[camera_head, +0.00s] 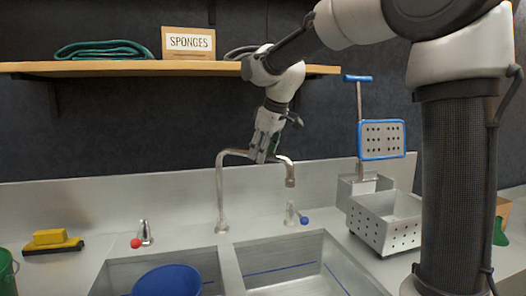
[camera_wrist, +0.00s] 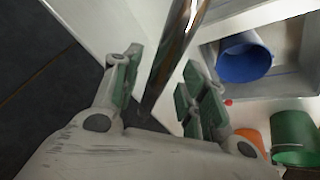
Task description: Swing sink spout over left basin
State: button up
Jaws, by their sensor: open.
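The chrome sink spout (camera_head: 232,153) rises from behind the divider, runs right, and its tip turns down over the right basin (camera_head: 275,249). The left basin (camera_head: 207,263) holds a blue bucket (camera_head: 167,281), which also shows in the wrist view (camera_wrist: 245,60). My gripper (camera_head: 264,155) points down at the spout's horizontal run. In the wrist view the spout (camera_wrist: 178,58) passes between the green-padded fingers of my open gripper (camera_wrist: 161,78). I cannot tell whether either finger touches it. The fingers hide part of the spout in the head view.
Red-knobbed (camera_head: 142,236) and blue-knobbed (camera_head: 295,215) taps flank the spout. A perforated metal basket (camera_head: 386,222) and a blue-framed paddle (camera_head: 381,140) stand at right. A wooden shelf (camera_head: 120,66) hangs behind. A yellow sponge block (camera_head: 50,237) lies at left. A green bucket (camera_wrist: 294,137) shows in the wrist view.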

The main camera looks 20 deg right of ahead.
grip_shut()
